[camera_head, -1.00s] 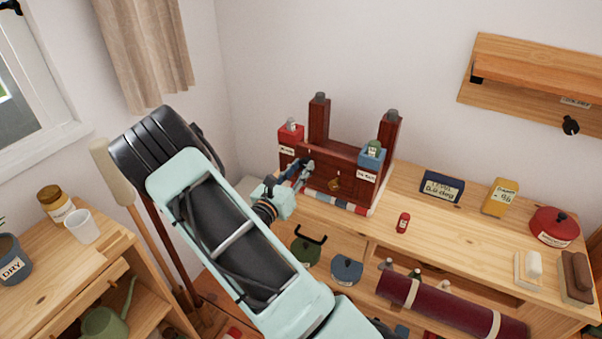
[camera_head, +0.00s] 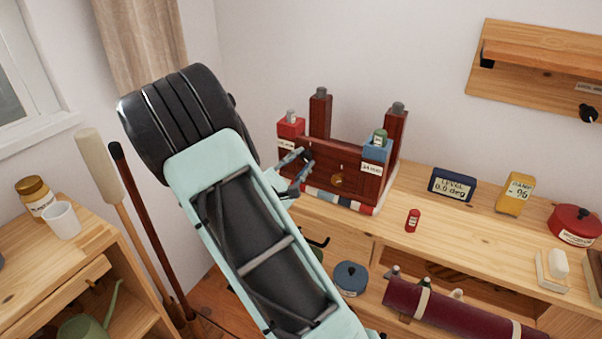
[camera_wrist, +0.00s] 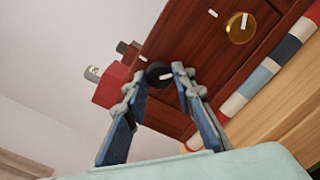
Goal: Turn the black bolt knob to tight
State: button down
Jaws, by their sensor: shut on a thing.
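The black bolt knob (camera_wrist: 158,73) sits on the dark red wooden face of the brace (camera_wrist: 190,40), with a white pointer line on it. It also shows, small, in the head view (camera_head: 308,156). My gripper (camera_wrist: 160,76) has one finger on each side of the knob and is shut on it. In the head view my gripper (camera_head: 303,166) reaches the left part of the brace front. Small white marks lie on the wood around the knob. Any words by them are too small to read.
A brass knob (camera_wrist: 240,28) is to the right of the black one. A red box (camera_head: 290,128) and a blue box (camera_head: 376,152) flank the brace. A striped strip (camera_head: 340,200) runs below. A level display (camera_head: 452,185) and small red container (camera_head: 413,220) stand on the bench.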

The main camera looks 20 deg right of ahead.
jog(key=m+b, duration=0.2)
jog(key=b, duration=0.1)
jog(key=m+b, duration=0.2)
jog(key=b, duration=0.1)
jog(key=m+b, duration=0.2)
jog(key=b, duration=0.1)
jog(key=shift+f+b, duration=0.35)
jog(key=m+b, duration=0.2)
jog(key=b, duration=0.3)
jog(key=shift+r+m, duration=0.2)
jog(key=shift+m, duration=0.2)
jog(key=shift+r+m+b, duration=0.2)
jog(key=shift+m+b, duration=0.2)
jog(key=shift+b, duration=0.15)
jog(key=c, duration=1.6)
grip_release()
